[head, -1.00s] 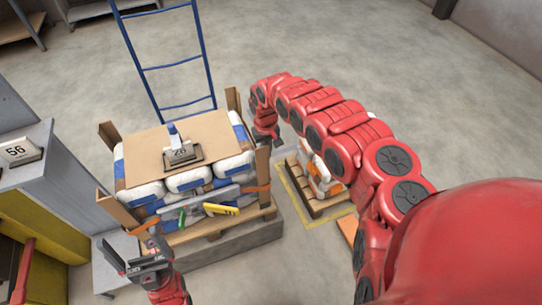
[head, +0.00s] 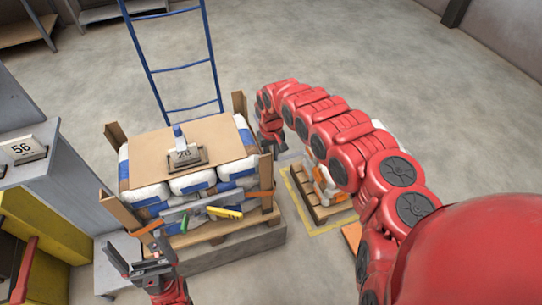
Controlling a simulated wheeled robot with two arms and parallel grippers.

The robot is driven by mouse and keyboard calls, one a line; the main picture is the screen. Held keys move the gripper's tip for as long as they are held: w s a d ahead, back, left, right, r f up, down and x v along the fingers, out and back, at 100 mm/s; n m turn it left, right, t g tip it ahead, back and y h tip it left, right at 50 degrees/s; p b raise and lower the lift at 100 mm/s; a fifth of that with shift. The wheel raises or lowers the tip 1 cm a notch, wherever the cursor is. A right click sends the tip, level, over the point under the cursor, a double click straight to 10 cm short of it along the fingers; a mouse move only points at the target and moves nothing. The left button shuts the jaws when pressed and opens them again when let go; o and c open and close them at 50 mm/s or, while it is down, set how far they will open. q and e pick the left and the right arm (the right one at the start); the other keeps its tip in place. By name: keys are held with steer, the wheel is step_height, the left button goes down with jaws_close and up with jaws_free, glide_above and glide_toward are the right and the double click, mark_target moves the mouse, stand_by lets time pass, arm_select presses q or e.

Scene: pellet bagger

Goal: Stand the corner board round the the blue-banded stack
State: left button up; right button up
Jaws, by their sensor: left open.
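The blue-banded stack (head: 190,183) is white bags with blue bands on a wooden pallet (head: 213,231), capped by a cardboard sheet (head: 215,135). Brown corner boards stand upright at its corners: front left (head: 119,211), back left (head: 115,134), back right (head: 240,104) and front right (head: 266,174). The front-left one leans slightly outward. My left gripper (head: 135,262) is open and empty, low in front of the front-left corner. My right gripper (head: 270,141) is beside the top of the front-right board; its fingers are too small and hidden to read.
A weight-like block marked 28 (head: 186,155) sits on the cardboard. Orange strap pieces (head: 262,193) and a yellow-handled tool (head: 225,213) show at the stack's front. A grey cabinet with sign 56 (head: 24,149) stands left, a blue hand truck (head: 170,68) behind, a small orange-marked stack (head: 322,183) right.

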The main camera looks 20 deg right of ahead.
steer(key=shift+s+a+f, duration=0.1)
steer(key=shift+a, duration=0.25)
steer(key=shift+r, duration=0.25)
step_height(320, 180, up, 17)
steer(key=p, duration=0.1)
steer(key=shift+d, duration=0.3)
stand_by(0.4)
